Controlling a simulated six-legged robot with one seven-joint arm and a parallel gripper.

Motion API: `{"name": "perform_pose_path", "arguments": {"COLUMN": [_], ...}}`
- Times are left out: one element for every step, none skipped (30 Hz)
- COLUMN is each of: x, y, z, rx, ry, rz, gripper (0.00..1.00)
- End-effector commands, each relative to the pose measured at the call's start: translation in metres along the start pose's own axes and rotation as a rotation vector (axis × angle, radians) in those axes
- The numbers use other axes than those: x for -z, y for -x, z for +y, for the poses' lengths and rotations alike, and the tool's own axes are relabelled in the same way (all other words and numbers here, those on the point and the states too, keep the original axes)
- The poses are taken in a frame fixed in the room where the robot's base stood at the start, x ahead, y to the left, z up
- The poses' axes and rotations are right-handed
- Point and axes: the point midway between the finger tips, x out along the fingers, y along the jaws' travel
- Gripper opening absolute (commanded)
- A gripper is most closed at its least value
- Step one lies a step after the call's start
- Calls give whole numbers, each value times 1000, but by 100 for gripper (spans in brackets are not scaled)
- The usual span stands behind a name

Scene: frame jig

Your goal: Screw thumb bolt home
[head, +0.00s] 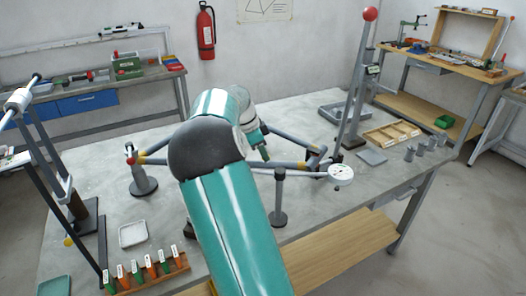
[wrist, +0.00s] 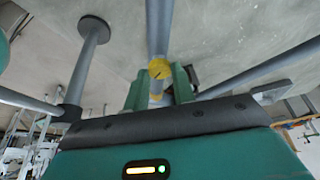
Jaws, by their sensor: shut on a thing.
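The yellow thumb bolt (wrist: 159,69), a round head with a dark line across it, shows in the wrist view between the two green fingers of my gripper (wrist: 160,80). The fingers are shut on it, one on each side. It lies in line with a grey frame tube (wrist: 158,25); its shank and how deep it sits are hidden. In the head view my gripper (head: 263,153) points down at the grey frame (head: 290,164) on the jig, partly behind my arm. I cannot make out the bolt there.
The frame rests on posts on the bench, one on the left (head: 144,184) and one in front (head: 279,205). A white dial gauge (head: 341,174) is at the right. A tall lever with a red knob (head: 370,14) stands behind. A rack of coloured-tag tools (head: 148,272) lies front left.

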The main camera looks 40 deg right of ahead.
Motion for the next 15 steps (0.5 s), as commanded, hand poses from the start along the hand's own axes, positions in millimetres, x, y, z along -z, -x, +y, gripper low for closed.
{"name": "perform_pose_path", "arguments": {"x": [0, 0, 0, 0, 0, 0, 0, 0, 0, 0, 0, 0, 0, 0, 0], "y": [1, 1, 1, 1, 1, 1, 1, 1, 1, 1, 1, 1, 1, 1, 1], "z": [0, 0, 0, 0, 0, 0, 0, 0, 0, 0, 0, 0, 0, 0, 0], "rx": [2, 2, 2, 3, 3, 3, 3, 3, 3, 3, 2, 2, 2, 2, 2], "ry": [0, 0, 0, 0, 0, 0, 0, 0, 1, 1, 1, 1, 1, 1, 1], "rz": [-1, -1, -1, -1, -1, -1, -1, -1, -1, -1, 0, 0, 0, 0, 0], "gripper": [3, 3, 3, 3, 3, 3, 3, 29, 37, 43, 48, 48, 48, 48, 48]}}
